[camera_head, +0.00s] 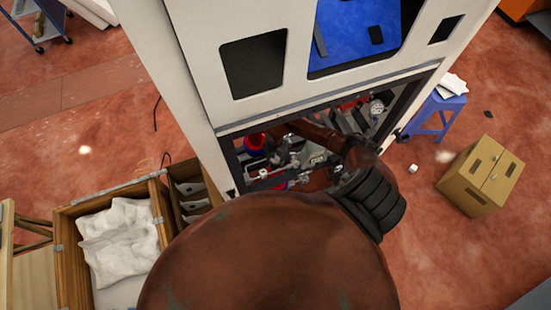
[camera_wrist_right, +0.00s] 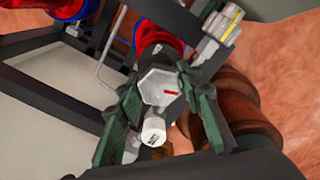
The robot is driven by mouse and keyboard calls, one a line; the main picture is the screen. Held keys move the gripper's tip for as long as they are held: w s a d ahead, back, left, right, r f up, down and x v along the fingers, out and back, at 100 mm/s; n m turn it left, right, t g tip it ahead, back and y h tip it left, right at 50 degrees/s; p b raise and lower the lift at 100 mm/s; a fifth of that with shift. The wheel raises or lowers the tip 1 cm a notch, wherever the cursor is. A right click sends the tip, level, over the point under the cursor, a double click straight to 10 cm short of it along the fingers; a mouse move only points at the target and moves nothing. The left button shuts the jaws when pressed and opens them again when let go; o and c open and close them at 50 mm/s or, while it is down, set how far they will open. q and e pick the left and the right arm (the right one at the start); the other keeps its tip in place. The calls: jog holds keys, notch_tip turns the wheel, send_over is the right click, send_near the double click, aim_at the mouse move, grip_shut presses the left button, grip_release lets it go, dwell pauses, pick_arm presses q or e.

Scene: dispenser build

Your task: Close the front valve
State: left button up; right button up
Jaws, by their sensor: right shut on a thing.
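The front valve (camera_wrist_right: 160,86) shows in the right wrist view as a pale hexagonal knob with a short red mark on its face. My right gripper (camera_wrist_right: 164,100) is shut on it, with one dark green finger on each side. A white cylinder (camera_wrist_right: 153,131) with dark lettering sits just below the knob, between the fingers. In the head view my brown right arm reaches into the open lower bay of the white dispenser cabinet (camera_head: 180,55), and it hides much of the valve area. My left gripper is in neither view.
A red and blue part (camera_wrist_right: 62,8) and a grey fitting with a yellow band (camera_wrist_right: 228,22) are close to the gripper. A pressure gauge (camera_head: 377,107) is at the bay's right. Wooden crates stand left; a cardboard box (camera_head: 482,175) and blue stool (camera_head: 440,112) stand right.

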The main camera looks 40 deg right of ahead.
jog(key=shift+r+m+p, duration=0.15)
jog(key=shift+m+p, duration=0.6)
jog(key=shift+m, duration=0.45)
jog(key=shift+f, duration=0.2)
jog(key=shift+m+p, duration=0.3)
jog(key=shift+m, duration=0.1)
